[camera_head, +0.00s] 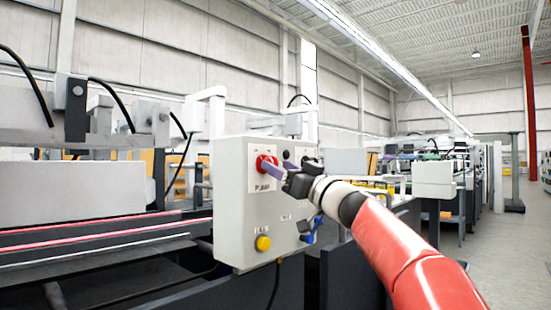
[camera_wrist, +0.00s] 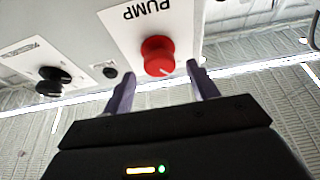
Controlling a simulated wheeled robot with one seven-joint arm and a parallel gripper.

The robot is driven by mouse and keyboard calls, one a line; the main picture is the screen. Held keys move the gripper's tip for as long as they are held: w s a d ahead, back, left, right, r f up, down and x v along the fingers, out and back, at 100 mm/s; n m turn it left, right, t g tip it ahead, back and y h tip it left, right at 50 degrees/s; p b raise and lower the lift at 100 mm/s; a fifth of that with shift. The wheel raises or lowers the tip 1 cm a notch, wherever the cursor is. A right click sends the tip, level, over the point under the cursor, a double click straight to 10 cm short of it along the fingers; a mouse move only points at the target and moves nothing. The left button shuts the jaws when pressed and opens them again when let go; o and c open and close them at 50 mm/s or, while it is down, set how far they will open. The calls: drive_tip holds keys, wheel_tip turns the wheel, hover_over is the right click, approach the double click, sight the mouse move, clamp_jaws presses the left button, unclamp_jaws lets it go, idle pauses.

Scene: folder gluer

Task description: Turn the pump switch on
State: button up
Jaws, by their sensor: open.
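The pump switch is a red round knob (camera_head: 266,164) on a white label plate, on the front of a light grey control box (camera_head: 230,205). In the wrist view the red knob (camera_wrist: 158,56) has a pale pointer line and sits under the upside-down word PUMP. My gripper (camera_head: 272,169) is at the knob in the head view, covering part of it. In the wrist view my gripper (camera_wrist: 160,80) is open, with one purple finger on each side below the knob. I cannot tell whether the fingers touch it.
A black knob (camera_wrist: 53,80) on its own label sits beside the pump plate in the wrist view. A yellow button (camera_head: 263,243) is low on the box, with a blue part (camera_head: 311,232) at its right side. Machine rails (camera_head: 90,235) lie left. Open floor (camera_head: 515,240) is at right.

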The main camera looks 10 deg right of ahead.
drive_tip(key=shift+p+x, duration=0.35)
drive_tip(key=shift+x, duration=0.8)
drive_tip(key=c, duration=1)
drive_tip(key=shift+f, duration=0.1)
